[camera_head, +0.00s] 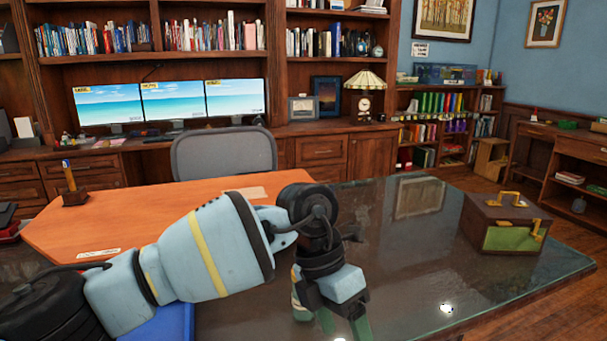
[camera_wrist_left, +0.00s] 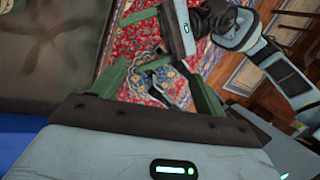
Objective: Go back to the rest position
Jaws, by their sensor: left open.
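My left arm comes in from the left over the desk in the head view, and its gripper (camera_head: 344,325) points down near the bottom edge. The left gripper's green fingers are apart with nothing seen between them. In the left wrist view, these fingers (camera_wrist_left: 158,85) stand apart above a patterned rug. My right arm and gripper (camera_wrist_left: 178,28) show at the top of the left wrist view, outside the head view. The right gripper's fingertips are not clear enough to tell whether they are open.
A glossy dark desk top (camera_head: 400,260) joins an orange wooden one (camera_head: 120,220). A brown box (camera_head: 503,222) with yellow handles stands on the right. A blue item (camera_head: 165,325) lies under my arm. A grey chair (camera_head: 223,153) is behind the desk. Free desk top lies around the middle right.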

